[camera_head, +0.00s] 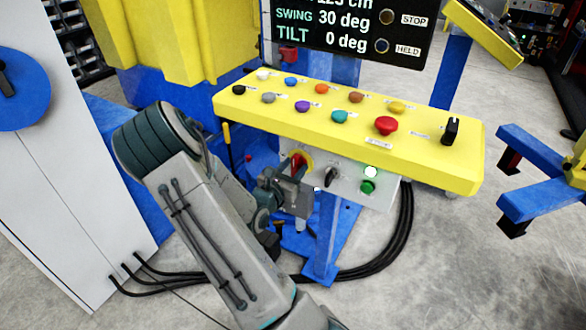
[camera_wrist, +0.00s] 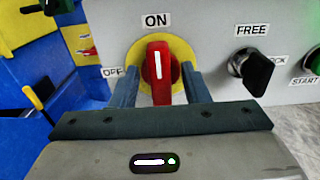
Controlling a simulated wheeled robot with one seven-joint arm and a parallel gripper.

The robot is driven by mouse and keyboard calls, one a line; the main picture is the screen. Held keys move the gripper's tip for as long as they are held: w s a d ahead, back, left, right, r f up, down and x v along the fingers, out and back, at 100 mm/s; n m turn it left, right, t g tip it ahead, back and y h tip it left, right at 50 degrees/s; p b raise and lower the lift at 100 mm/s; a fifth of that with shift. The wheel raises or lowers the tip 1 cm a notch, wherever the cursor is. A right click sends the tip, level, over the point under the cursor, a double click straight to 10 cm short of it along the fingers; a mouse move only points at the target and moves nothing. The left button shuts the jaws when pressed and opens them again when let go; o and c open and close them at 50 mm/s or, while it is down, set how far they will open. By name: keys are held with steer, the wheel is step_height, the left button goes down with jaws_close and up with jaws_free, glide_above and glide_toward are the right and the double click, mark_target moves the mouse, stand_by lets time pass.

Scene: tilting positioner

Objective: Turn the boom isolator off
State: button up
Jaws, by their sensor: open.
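The boom isolator is a red rotary handle (camera_wrist: 159,72) on a yellow round plate (camera_wrist: 182,48), on a grey panel under the yellow console. Its white mark is upright, toward the ON label (camera_wrist: 156,20); the OFF label (camera_wrist: 113,71) is at its left. In the head view the red handle (camera_head: 297,161) is partly hidden by my gripper (camera_head: 290,180). In the wrist view my gripper (camera_wrist: 160,88) is open, with one finger on each side of the handle's lower part. I cannot tell whether either finger touches it.
A black FREE/LOCK knob (camera_wrist: 252,70) and a green START button (camera_wrist: 313,62) are right of the isolator. The yellow console (camera_head: 440,160) with several buttons overhangs the panel. Black cables (camera_head: 400,240) lie on the floor. A white cabinet (camera_head: 60,180) stands left.

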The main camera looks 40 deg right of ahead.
jaws_close()
steer(key=shift+r+p, duration=0.1)
steer(key=shift+p, duration=0.35)
steer(key=n+p, duration=0.3)
steer(key=shift+r, duration=0.15)
steer(key=n+p, duration=0.2)
steer(key=p, duration=0.1)
steer(key=n+p, duration=0.3)
steer(key=shift+w+a+n, duration=0.1)
steer(key=shift+w+n, duration=0.1)
steer(key=shift+n, duration=0.1)
steer(key=shift+w+f+n+p, duration=0.1)
steer(key=shift+f+n+p, duration=0.1)
steer(key=shift+n+p, duration=1.15)
steer(key=shift+f+n+p, duration=0.2)
steer(key=shift+n+p, duration=0.6)
steer(key=shift+n, duration=0.9)
steer(key=shift+w+f+n+p, duration=0.1)
steer(key=shift+f+n+p, duration=0.1)
steer(key=shift+n+p, duration=1.15)
steer(key=shift+n, duration=0.4)
